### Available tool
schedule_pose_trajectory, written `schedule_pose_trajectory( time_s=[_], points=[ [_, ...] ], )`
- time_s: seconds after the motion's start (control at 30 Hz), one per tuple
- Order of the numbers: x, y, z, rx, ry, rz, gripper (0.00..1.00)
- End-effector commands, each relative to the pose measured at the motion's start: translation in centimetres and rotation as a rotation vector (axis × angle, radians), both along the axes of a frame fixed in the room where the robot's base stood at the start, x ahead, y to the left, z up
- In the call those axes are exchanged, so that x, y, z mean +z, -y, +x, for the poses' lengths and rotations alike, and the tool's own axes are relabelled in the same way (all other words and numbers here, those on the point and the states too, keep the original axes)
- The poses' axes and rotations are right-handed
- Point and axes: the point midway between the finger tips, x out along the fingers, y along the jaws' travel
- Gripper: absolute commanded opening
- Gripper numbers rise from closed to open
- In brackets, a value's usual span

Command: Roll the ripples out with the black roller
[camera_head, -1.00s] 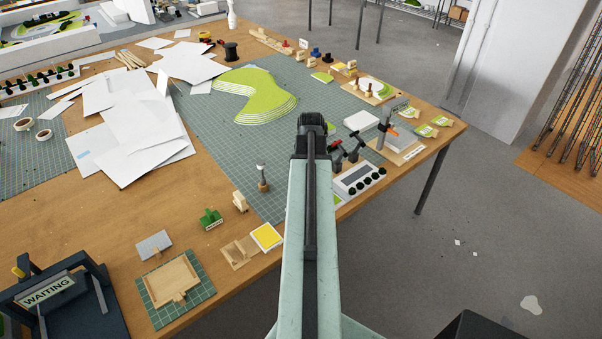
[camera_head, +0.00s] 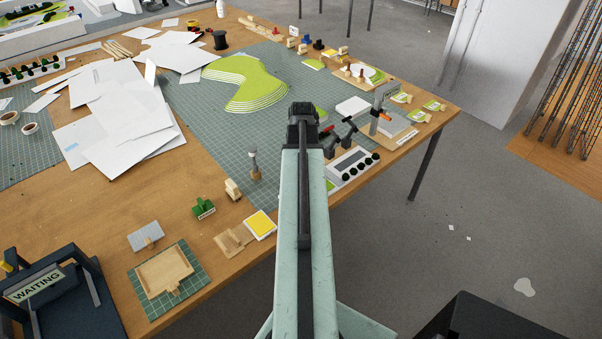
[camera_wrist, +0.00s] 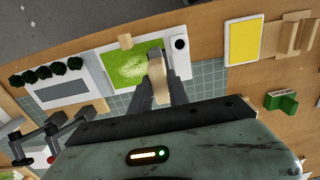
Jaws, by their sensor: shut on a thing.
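The green sheet with a pale, uneven patch (camera_wrist: 122,66) lies on a white board (camera_wrist: 180,62) in the wrist view. A sliver of it shows right of my arm in the head view (camera_head: 330,185). My gripper (camera_wrist: 161,92) is shut on a pale wooden handle (camera_wrist: 160,88) with a grey end, above the board's near edge. I cannot tell whether the handle touches the sheet. No black roller part shows on it; its lower end is hidden. In the head view my arm hides the gripper.
A yellow pad (camera_wrist: 244,40) and a green stamp (camera_wrist: 281,100) stand right. The table edge runs close behind the board.

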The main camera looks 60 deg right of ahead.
Motion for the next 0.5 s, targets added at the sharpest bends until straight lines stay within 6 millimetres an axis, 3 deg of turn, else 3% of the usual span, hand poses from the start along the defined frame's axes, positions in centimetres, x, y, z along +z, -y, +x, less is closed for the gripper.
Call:
schedule_pose_trajectory(
  time_s=[0.5],
  points=[
    [-0.49,-0.04,0.06,0.001,0.000,0.000,0.00]
  ],
)
